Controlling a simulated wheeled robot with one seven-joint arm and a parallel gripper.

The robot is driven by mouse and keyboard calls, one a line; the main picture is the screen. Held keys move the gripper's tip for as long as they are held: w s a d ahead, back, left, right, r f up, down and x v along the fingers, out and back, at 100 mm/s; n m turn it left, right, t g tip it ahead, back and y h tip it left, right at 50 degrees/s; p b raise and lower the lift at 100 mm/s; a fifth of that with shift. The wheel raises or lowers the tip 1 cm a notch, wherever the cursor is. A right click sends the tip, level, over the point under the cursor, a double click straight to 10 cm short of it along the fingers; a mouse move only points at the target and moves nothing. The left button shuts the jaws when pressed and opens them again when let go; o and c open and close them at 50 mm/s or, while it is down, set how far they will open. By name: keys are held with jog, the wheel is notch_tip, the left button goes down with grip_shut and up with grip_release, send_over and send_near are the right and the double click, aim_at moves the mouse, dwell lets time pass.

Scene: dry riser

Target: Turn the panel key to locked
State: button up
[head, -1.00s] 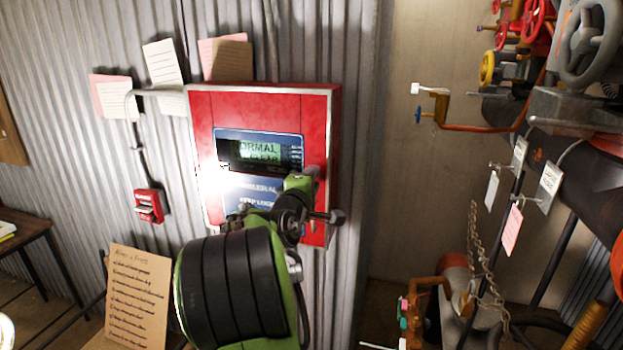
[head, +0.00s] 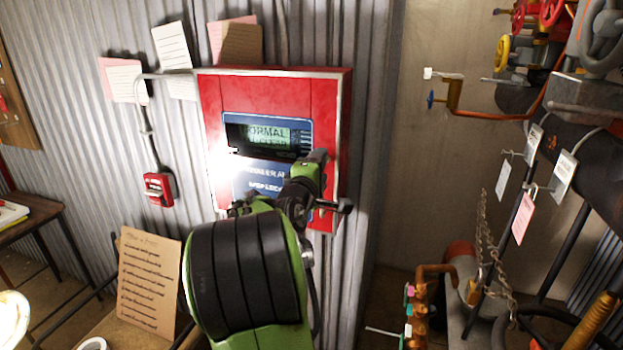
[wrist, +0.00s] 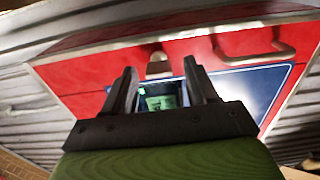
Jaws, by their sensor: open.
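The red alarm panel (head: 325,110) hangs on the corrugated wall. Its screen (head: 262,137) reads "NORMAL" with a second line that is hard to read. My arm covers the lower right of the panel in the head view. My gripper (wrist: 165,85) is open in the wrist view, its two dark fingers apart and pointing at the panel face. The lit green screen (wrist: 160,100) shows between the fingers, and nothing is held. A tan tab-like shape (wrist: 158,65) shows just beyond the fingertips; I cannot tell if it is the key. No key is clearly visible in the head view.
A small red pull box (head: 158,189) hangs left of the panel. Paper notes (head: 172,47) are on the wall above. A handwritten card (head: 148,280) stands at lower left. Pipes with valve wheels (head: 502,52) and hanging tags (head: 563,175) fill the right side.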

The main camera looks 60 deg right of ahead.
jog(key=s+a+b, duration=0.1)
jog(key=s+a, duration=0.1)
jog(key=a, duration=1.2)
jog(key=shift+s+a, duration=0.2)
jog(key=shift+a, duration=0.05)
